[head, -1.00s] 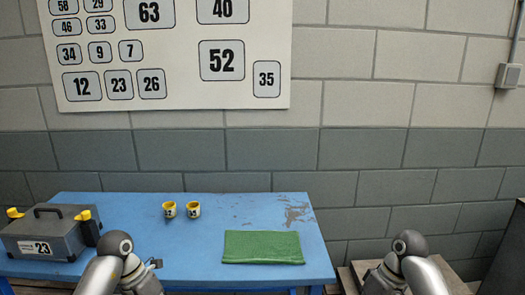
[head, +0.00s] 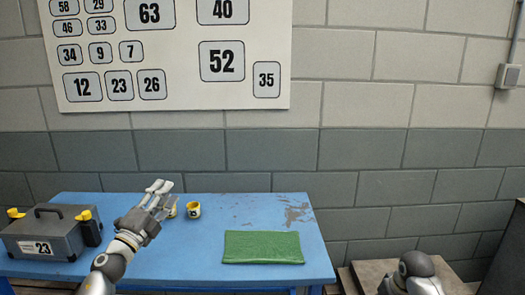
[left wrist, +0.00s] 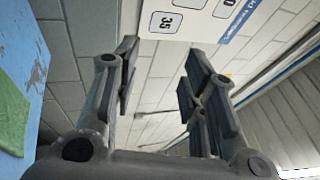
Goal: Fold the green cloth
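The green cloth (head: 262,247) lies flat as a rectangle on the blue table (head: 240,210), near its front right part. Its edge also shows at the left of the left wrist view (left wrist: 12,115). My left gripper (head: 159,187) is raised above the table, left of the cloth and apart from it. In the left wrist view its fingers (left wrist: 158,85) stand wide apart with nothing between them. My right arm shows at the lower right of the head view, but its gripper is out of the picture.
A grey case (head: 46,232) marked 23 stands at the table's left end. A number board (head: 185,85) hangs on the wall.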

